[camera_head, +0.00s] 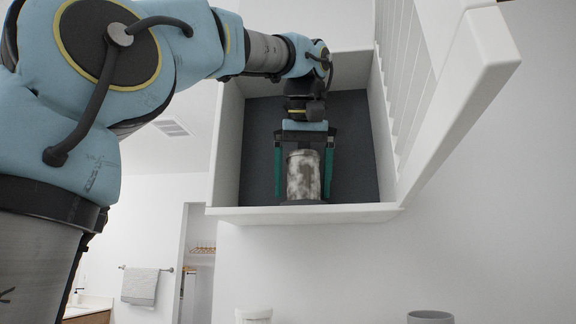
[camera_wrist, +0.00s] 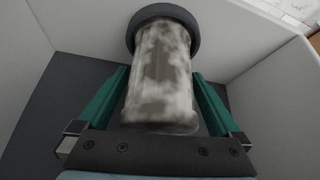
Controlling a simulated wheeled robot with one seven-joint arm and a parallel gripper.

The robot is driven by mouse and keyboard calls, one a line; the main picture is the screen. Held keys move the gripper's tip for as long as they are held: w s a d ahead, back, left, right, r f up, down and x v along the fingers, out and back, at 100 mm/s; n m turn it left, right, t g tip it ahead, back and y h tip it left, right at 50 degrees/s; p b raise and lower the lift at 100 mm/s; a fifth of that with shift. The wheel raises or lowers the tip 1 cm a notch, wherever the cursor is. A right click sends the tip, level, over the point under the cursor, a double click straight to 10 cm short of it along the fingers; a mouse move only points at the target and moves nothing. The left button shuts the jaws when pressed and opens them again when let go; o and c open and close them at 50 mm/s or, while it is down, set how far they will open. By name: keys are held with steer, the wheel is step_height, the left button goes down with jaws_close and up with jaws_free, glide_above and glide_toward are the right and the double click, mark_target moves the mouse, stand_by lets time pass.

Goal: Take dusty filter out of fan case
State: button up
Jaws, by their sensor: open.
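The dusty filter (camera_head: 303,175) is a grey-brown cylinder with pale dust patches, inside the white fan case (camera_head: 305,214). In the wrist view the filter (camera_wrist: 161,75) meets a dark round collar (camera_wrist: 163,16) at its far end. My gripper (camera_head: 304,190) reaches into the case, with one green finger on each side of the filter. The fingers are open, and gaps show between them and the filter in the head view. In the wrist view the fingertips lie beside the filter's body, partly behind it.
The case has white side walls and a dark grey inner panel (camera_head: 258,130). A white slatted door or cover (camera_head: 470,90) hangs open at the right. Below are a white container (camera_head: 253,315) and a grey round object (camera_head: 430,317). A towel (camera_head: 140,286) hangs at the lower left.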

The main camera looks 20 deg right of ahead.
steer(key=shift+f, duration=0.1)
steer(key=shift+c, duration=0.2)
steer(key=c, duration=1.2)
steer(key=shift+r, duration=0.95)
